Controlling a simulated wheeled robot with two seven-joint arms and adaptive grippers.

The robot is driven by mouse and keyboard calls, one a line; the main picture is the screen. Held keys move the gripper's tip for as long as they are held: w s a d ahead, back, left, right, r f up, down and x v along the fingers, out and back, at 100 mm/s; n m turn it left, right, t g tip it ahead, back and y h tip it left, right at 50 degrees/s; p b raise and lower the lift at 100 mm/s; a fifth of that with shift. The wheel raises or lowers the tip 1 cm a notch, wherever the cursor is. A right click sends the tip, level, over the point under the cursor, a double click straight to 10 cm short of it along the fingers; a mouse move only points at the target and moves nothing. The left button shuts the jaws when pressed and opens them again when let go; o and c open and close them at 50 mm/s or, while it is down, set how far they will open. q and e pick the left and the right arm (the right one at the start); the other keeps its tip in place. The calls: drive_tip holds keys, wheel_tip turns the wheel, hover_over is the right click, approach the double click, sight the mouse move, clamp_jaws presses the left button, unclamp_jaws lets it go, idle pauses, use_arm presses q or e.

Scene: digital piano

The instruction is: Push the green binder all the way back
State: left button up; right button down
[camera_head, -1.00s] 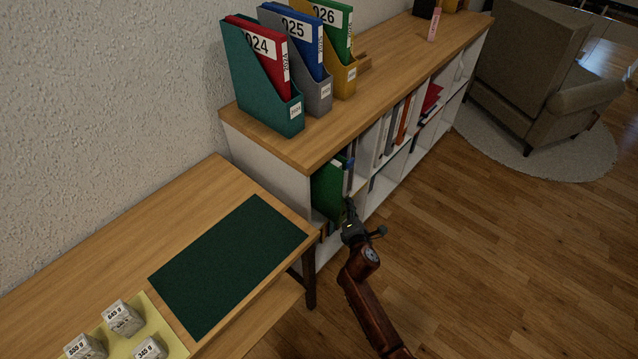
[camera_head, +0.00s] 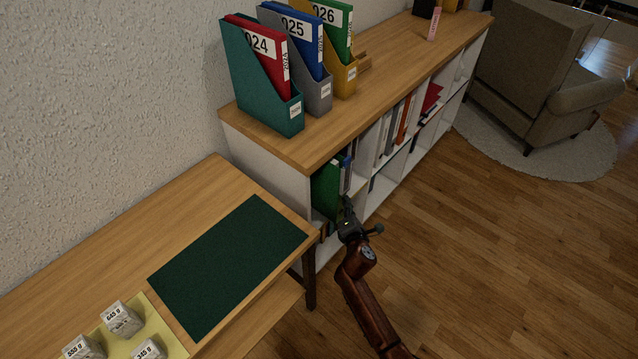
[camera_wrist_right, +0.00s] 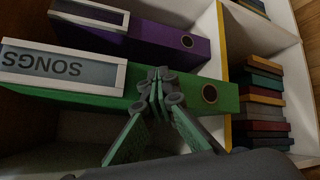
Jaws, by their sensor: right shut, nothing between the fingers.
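The green binder (camera_head: 326,190) stands in the nearest upper compartment of the white shelf unit, its spine facing out. In the right wrist view the green binder (camera_wrist_right: 226,102) lies across the picture, with a white-framed "SONGS" label and a round finger hole. My right gripper (camera_head: 345,204) is shut and empty at the binder's spine. In the right wrist view its closed fingertips (camera_wrist_right: 158,76) overlap the spine between label and hole; contact cannot be told for certain. My left gripper is not in view.
A purple binder (camera_wrist_right: 165,38) stands beside the green one. Stacked books (camera_wrist_right: 262,105) lie in a neighbouring compartment. The wooden shelf top (camera_head: 390,70) overhangs the compartments. A desk with a dark green mat (camera_head: 230,265) is at the left.

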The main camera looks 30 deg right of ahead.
sight(338, 199)
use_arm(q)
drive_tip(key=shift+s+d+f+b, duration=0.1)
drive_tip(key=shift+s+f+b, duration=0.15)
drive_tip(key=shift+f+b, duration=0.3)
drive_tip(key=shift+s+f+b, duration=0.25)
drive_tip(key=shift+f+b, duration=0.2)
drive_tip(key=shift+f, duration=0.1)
use_arm(e)
drive_tip(key=shift+w+a, duration=0.45)
drive_tip(key=shift+w, duration=0.6)
drive_tip(key=shift+w+a, duration=0.4)
drive_tip(key=shift+w, duration=0.6)
drive_tip(key=shift+w+a, duration=0.45)
drive_tip(key=shift+w, duration=0.6)
idle(0.9)
idle(0.3)
